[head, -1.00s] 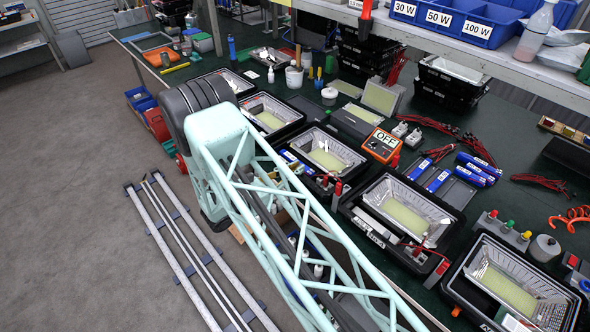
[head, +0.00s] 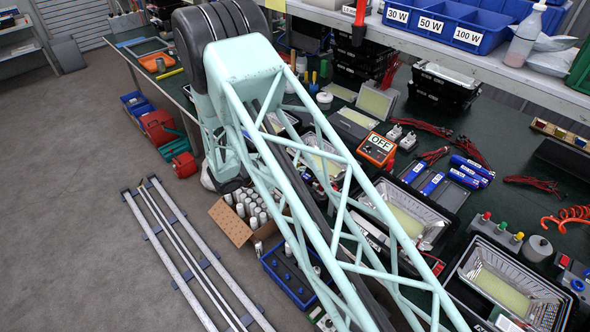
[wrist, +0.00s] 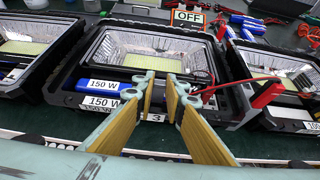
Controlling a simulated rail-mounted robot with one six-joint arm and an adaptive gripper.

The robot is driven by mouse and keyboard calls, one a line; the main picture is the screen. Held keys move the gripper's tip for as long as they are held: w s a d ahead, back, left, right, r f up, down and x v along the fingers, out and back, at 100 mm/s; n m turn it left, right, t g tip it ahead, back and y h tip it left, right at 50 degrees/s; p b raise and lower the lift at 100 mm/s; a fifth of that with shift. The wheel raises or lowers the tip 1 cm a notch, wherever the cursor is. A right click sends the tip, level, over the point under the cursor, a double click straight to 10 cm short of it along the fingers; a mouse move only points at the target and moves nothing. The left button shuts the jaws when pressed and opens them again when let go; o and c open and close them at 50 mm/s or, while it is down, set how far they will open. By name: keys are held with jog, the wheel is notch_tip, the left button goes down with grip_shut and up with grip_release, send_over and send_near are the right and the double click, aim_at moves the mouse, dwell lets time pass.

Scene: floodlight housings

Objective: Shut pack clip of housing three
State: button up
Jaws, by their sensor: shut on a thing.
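Housing three (wrist: 153,117), a black floodlight housing with a "3" label on its front rim, fills the middle of the wrist view. Its reflector and pale yellow panel (wrist: 152,62) face up. A blue 150 W pack (wrist: 97,86) lies along its front left side. My gripper (wrist: 158,92) is over the front rim beside the pack's right end. Its two fingers stand around a small dark part, which looks like the pack clip (wrist: 157,98); the fingers hide most of it. In the head view my arm covers the gripper and part of this housing (head: 325,157).
A red lead clamp (wrist: 267,95) with a red wire is close to the right of my gripper. Neighbouring housings stand at left (wrist: 30,45) and right (wrist: 290,75). An orange "OFF" meter (head: 377,149) stands behind. A carton of cylinders (head: 235,215) is below the bench.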

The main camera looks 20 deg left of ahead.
jog(key=shift+w+d+r+g+y+p, duration=0.1)
jog(key=shift+w+d+g+y+p, duration=0.3)
jog(key=shift+g+p, duration=0.4)
jog(key=shift+w+d+g+y+p, duration=0.15)
jog(key=shift+w+g+y+p, duration=0.35)
jog(key=shift+g+p, duration=0.25)
jog(key=p, duration=0.1)
jog(key=g+p, duration=0.1)
jog(key=p, duration=0.1)
jog(key=shift+w+d+g+y, duration=0.2)
jog(key=shift+w+g+y, duration=0.05)
jog(key=shift+w+y, duration=0.15)
jog(key=shift+w+d+f+g+y+p, duration=0.25)
jog(key=shift+g+p, duration=0.35)
jog(key=shift+p, duration=0.6)
jog(key=shift+w+d+f+g+y+p, duration=0.1)
jog(key=shift+w+f+g+y+p, duration=0.35)
jog(key=shift+p, duration=0.75)
jog(key=shift+w+d+f+g+y+p, duration=0.2)
jog(key=shift+g+y+p, duration=0.35)
jog(key=shift+g, duration=0.5)
jog(key=shift+w+d+f+g+y+b, duration=0.1)
jog(key=shift+w+f+g+y+b, duration=0.25)
jog(key=shift+g, duration=0.3)
jog(key=shift+w+d+f+g+y+b, duration=0.15)
jog(key=shift+f+g+y+b, duration=0.2)
jog(key=shift+g+b, duration=0.25)
jog(key=o, duration=0.8)
jog(key=shift+o, duration=0.2)
jog(key=shift+r, duration=0.15)
